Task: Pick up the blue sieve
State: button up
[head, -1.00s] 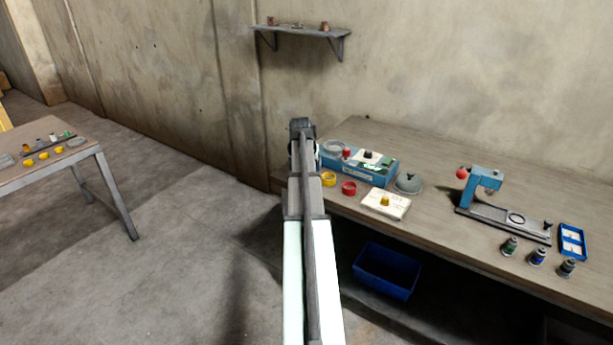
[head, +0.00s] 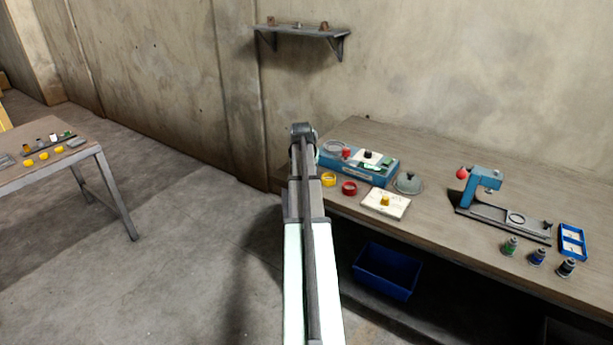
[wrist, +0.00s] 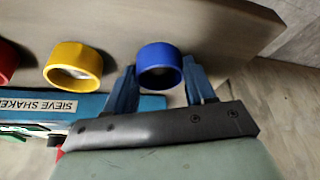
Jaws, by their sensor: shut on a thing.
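The blue sieve (wrist: 158,50) is a short blue ring in the wrist view, at the upper middle. My gripper (wrist: 160,74) has one blue finger on each side of it and is shut on it. I cannot tell whether the sieve still touches the bench. In the head view my own arm hides the gripper's fingers and the blue sieve.
A yellow sieve (head: 328,180) and a red sieve (head: 349,188) stand on the bench (head: 440,215) near its front edge. The blue sieve shaker (head: 375,178) is behind them. A white board (head: 398,206) and a grey dome (head: 407,184) are to the right.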

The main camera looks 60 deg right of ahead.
jog(key=shift+c, duration=0.5)
jog(key=shift+r, duration=0.1)
notch_tip(320, 180, up, 9)
jog(key=d+r+m, duration=0.1)
jog(key=d, duration=0.4)
jog(key=s+d+r+m+g, duration=0.1)
jog(key=d, duration=0.4)
jog(key=s+d+r+m, duration=0.1)
jog(key=d, duration=0.4)
jog(key=shift+d+r+h, duration=0.1)
jog(key=shift+d+h, duration=0.15)
jog(key=shift+h, duration=0.05)
jog(key=shift+s+m+g, duration=0.2)
jog(key=shift+m+g, duration=0.15)
jog(key=shift+m, duration=0.4)
jog(key=shift+s+m+g, duration=0.2)
jog(key=shift+m+g, duration=0.15)
jog(key=shift+m, duration=0.4)
jog(key=shift+f, duration=2.25)
